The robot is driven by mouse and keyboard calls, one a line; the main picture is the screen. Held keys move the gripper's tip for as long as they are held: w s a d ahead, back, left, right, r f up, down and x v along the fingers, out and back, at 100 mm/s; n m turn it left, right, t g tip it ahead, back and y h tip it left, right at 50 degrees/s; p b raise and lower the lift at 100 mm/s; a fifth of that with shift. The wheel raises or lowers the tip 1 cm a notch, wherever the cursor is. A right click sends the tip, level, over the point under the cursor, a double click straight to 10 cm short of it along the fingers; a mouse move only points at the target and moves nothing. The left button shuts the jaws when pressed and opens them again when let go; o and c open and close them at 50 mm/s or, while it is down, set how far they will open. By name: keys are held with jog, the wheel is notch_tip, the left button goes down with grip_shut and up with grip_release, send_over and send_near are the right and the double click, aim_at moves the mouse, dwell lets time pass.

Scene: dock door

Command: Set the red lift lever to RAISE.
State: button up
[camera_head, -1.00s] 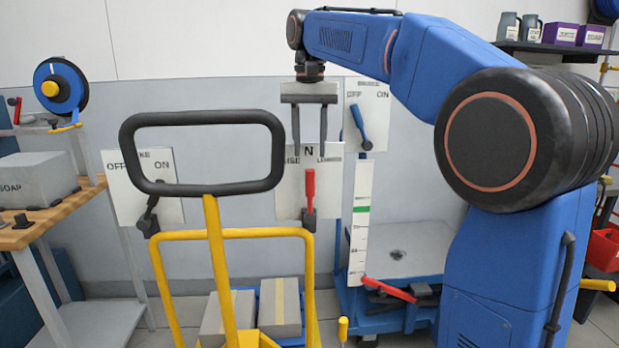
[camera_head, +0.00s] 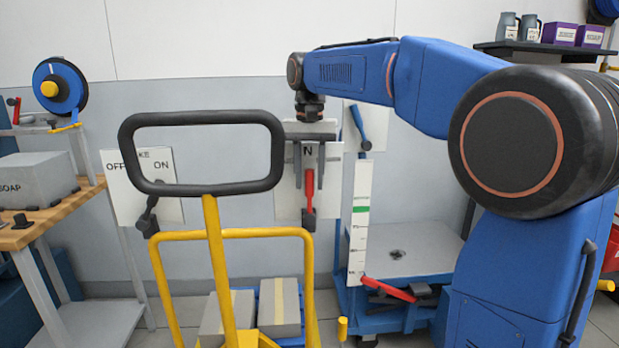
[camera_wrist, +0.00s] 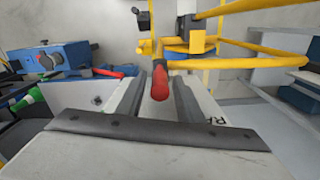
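The red lift lever (camera_head: 310,180) stands upright under the N mark on its white panel (camera_head: 286,205). The RAISE and LOWER labels are mostly hidden behind my gripper in the head view. My gripper (camera_head: 309,187) points down in front of the panel, one finger on each side of the red handle. In the wrist view the red lever (camera_wrist: 160,84) shows between the two fingers of my gripper (camera_wrist: 158,88), with gaps beside it, so the gripper is open.
A yellow cart (camera_head: 212,240) with a black handle loop stands in front, left of the lever. An OFF/ON panel (camera_head: 120,200) with a black lever is at left. A blue lever (camera_head: 360,125) is right of my gripper. A blue lift table (camera_head: 420,258) stands below it.

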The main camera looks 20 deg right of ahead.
grip_shut()
jog(key=shift+w+a+f+g+h, duration=0.15)
jog(key=shift+a+h, duration=0.55)
jog(key=shift+h, duration=0.05)
jog(key=shift+w+a+f+g+h, duration=0.1)
jog(key=shift+w+a+f+h, duration=0.05)
jog(key=shift+a+h, duration=0.6)
jog(key=shift+w+a+f+g+h, duration=0.15)
jog(key=shift+a+h, duration=0.55)
jog(key=shift+o, duration=1.5)
grip_release()
jog(key=shift+r, duration=0.1)
jog(key=v, duration=1.1)
jog(key=shift+r, duration=0.4)
jog(key=shift+w+a, duration=0.1)
